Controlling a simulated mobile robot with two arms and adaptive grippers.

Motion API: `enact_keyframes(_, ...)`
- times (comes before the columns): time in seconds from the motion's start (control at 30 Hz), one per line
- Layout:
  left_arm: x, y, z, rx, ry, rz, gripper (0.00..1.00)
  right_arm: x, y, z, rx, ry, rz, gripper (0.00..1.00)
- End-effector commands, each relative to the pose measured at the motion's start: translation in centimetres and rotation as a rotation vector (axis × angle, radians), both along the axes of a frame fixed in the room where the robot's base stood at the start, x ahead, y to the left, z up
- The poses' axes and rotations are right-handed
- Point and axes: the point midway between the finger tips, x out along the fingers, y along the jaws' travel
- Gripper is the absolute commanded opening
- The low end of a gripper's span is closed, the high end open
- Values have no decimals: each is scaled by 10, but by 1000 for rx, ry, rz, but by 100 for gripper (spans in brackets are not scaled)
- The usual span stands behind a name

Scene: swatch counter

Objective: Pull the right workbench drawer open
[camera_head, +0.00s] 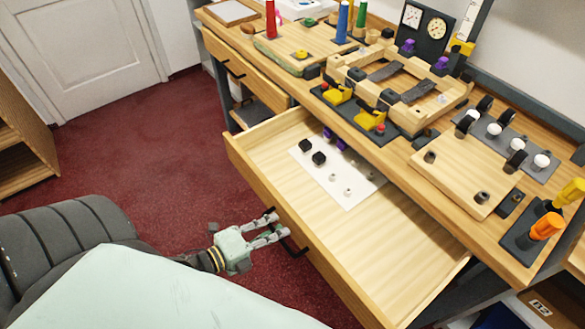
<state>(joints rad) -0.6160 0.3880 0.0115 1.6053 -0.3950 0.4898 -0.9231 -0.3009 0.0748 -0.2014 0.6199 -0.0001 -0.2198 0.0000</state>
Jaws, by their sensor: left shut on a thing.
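The right workbench drawer (400,262) stands pulled well out from under the bench, its wooden inside open to view. Its front carries a dark bar handle (296,249). My left gripper (279,226) is at the outer side of the drawer front, shut on the handle; its fingers hide part of the handle. My right gripper does not show.
A white sheet (347,191) with black knobs and small grey parts lies in the drawer. The wooden workbench (395,150) above carries fixtures, gauges (424,22) and coloured handles. The left drawer (247,68) has its own handle. Red carpet (150,130) lies clear at left.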

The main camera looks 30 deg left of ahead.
Motion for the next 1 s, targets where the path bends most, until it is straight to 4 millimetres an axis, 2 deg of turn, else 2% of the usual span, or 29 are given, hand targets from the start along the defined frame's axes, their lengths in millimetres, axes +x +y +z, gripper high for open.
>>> enact_keyframes(0.1, -18, 6, -1, 1, 5, 1, 0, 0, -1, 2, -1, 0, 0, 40)
enact_keyframes(0.3, -32, 12, -1, 1, 2, 1, 0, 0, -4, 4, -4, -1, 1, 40)
enact_keyframes(0.77, -36, 13, 0, 1, 0, 0, 0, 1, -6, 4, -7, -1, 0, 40)
enact_keyframes(0.8, -36, 13, 0, 1, 0, 0, 10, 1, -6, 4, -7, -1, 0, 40)
enact_keyframes(1.0, -35, 13, 0, 0, -1, 0, 27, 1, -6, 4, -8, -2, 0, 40)
